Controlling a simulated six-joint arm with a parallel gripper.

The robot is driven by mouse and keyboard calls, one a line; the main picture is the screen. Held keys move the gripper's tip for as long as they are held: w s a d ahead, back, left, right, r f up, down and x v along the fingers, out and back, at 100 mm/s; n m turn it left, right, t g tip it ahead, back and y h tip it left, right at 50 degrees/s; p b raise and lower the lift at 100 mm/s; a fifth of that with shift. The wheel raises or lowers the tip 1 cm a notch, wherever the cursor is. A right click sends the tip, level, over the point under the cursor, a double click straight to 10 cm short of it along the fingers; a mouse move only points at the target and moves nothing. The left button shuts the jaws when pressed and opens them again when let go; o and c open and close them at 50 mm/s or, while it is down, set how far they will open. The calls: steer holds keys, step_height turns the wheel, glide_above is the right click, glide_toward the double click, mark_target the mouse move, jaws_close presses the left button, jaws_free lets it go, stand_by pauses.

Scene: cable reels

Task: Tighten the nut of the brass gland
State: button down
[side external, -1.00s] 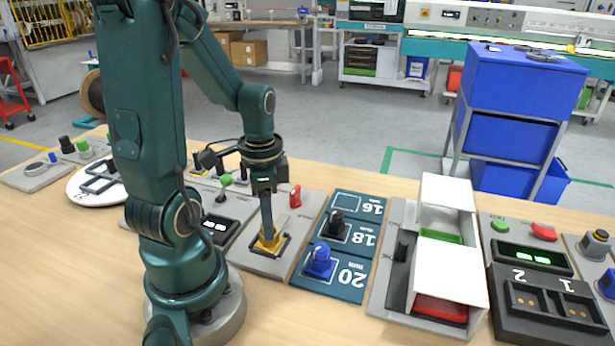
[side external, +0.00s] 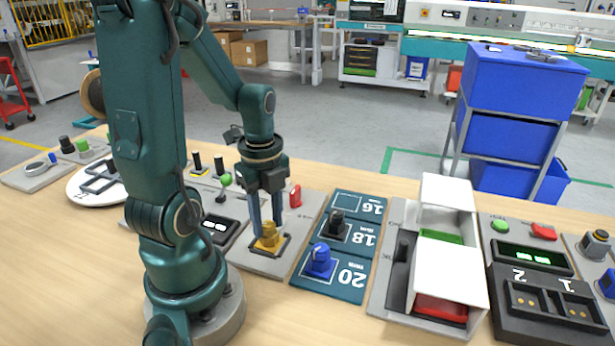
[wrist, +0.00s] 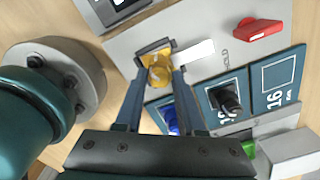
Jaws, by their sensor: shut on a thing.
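The brass gland (side external: 268,237) stands upright in a dark square holder on a grey plate (side external: 290,240). Its yellow-gold top also shows in the wrist view (wrist: 158,68). My gripper (side external: 266,228) points straight down over it, with one finger on each side, shut on its nut. The fingers partly hide the nut's sides, so its thread is not readable.
To the right, a blue gland (side external: 320,261) and a black gland (side external: 337,224) stand on teal pads marked 20 and 18; pad 16 is empty. A white-lidded box (side external: 452,265) stands farther right.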

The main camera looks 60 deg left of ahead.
mark_target(268, 223)
steer(key=m, duration=0.7)
steer(key=c, duration=0.5)
jaws_free()
steer(key=shift+c, duration=0.2)
steer(key=shift+r, duration=3.5)
